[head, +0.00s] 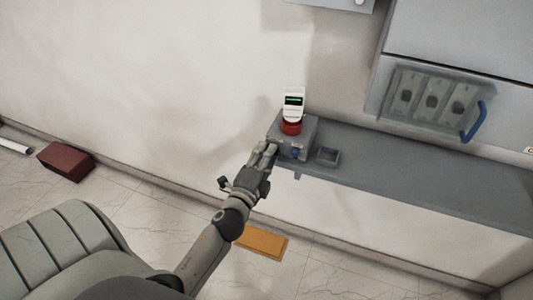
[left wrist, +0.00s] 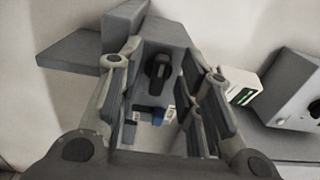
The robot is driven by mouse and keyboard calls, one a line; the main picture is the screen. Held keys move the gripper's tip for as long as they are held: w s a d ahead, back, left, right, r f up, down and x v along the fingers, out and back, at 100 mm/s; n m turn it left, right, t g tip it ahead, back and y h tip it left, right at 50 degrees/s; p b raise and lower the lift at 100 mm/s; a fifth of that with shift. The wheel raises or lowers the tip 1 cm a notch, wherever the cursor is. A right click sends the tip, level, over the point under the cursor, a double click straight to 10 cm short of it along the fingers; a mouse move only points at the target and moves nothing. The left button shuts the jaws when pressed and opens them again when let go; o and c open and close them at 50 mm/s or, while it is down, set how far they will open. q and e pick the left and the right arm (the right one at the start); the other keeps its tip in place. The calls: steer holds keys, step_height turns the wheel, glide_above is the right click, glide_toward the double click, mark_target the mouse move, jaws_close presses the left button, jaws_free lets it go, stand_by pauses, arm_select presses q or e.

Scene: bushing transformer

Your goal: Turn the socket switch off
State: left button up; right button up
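A grey box (head: 312,128) stands on the wall shelf, with a small blue part (head: 297,153) low on its front. My left gripper (head: 267,148) is at the box's left front side in the head view. In the left wrist view my left gripper (left wrist: 163,80) is open. A black switch handle (left wrist: 158,70) on a dark grey face shows between its fingers, with the blue part (left wrist: 150,114) below it. I see nothing held, and cannot tell whether the fingers touch the handle. My right gripper is not in view.
A red base (head: 291,127) with a white green-screened device (head: 293,105) sits by the box. A small grey tray (head: 327,156) is on the shelf (head: 400,176) to its right. A cabinet with a blue handle (head: 474,122) hangs above. A dark red box (head: 66,161) is on the floor.

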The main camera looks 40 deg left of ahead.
arm_select(q)
steer(key=v, duration=0.6)
steer(key=shift+s, duration=0.15)
